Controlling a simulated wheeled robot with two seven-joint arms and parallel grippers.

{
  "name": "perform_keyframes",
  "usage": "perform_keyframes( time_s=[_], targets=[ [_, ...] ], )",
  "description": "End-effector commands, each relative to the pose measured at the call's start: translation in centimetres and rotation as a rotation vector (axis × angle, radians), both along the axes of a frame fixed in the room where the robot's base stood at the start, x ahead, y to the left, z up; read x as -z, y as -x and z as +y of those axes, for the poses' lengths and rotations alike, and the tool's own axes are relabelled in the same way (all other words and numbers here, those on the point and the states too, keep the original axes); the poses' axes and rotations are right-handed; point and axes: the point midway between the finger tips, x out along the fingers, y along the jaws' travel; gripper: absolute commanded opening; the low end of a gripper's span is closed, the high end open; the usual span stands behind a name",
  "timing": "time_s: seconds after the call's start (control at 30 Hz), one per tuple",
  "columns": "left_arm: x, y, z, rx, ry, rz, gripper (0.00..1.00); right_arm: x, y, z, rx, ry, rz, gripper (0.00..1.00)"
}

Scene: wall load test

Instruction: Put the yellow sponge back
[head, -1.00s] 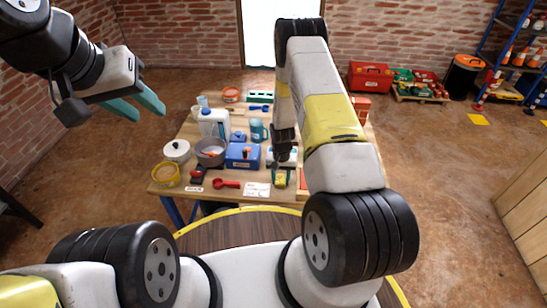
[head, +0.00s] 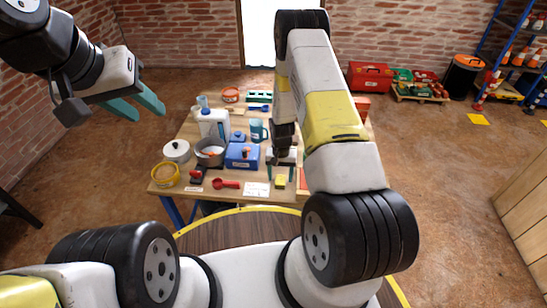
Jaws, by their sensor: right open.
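The small yellow sponge (head: 280,181) lies near the front edge of the wooden table, just right of a white card (head: 257,189). My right gripper (head: 281,173) is over the front of the table, with its teal fingers apart, one to each side above the sponge. It looks empty, and the sponge shows below the fingertips. My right arm hides part of the table's right side. My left gripper (head: 150,113) is raised at the upper left, away from the table. Its teal fingers are apart with nothing between them.
The wooden table (head: 227,195) is crowded. A blue box (head: 242,156), a grey pot (head: 210,152), a red scoop (head: 225,184), a yellow tub (head: 165,175) and a white jug (head: 213,124) stand left of my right gripper. An orange-red item (head: 303,178) lies to its right.

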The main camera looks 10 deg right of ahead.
Motion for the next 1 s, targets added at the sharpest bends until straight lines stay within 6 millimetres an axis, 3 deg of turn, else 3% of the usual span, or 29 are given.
perform_keyframes(
  time_s=[0.3,0.57,0.67,0.77,0.87,1.0],
  targets=[
    [0.0,0.0,0.0,0.0,0.0,0.0,0.36,-7.0,0.0,0.0,-0.001,0.0,-0.003,0.61],
    [0.0,0.0,0.0,0.0,0.0,0.0,0.36,-9.9,0.0,0.0,0.0,-0.001,-0.003,0.61],
    [0.0,0.0,0.0,0.0,0.0,0.0,0.36,-12.3,-0.4,0.1,-0.003,-0.01,-0.024,0.61],
    [0.0,0.0,0.0,0.0,0.0,0.0,0.36,-16.9,-0.6,0.2,-0.014,-0.027,-0.064,0.61],
    [0.0,0.0,0.0,0.0,0.0,0.0,0.36,-23.0,-0.1,0.5,-0.034,-0.052,-0.117,0.61],
    [0.0,0.0,0.0,0.0,0.0,0.0,0.36,-31.0,2.0,0.9,-0.072,-0.081,-0.192,0.61]
  ],
)
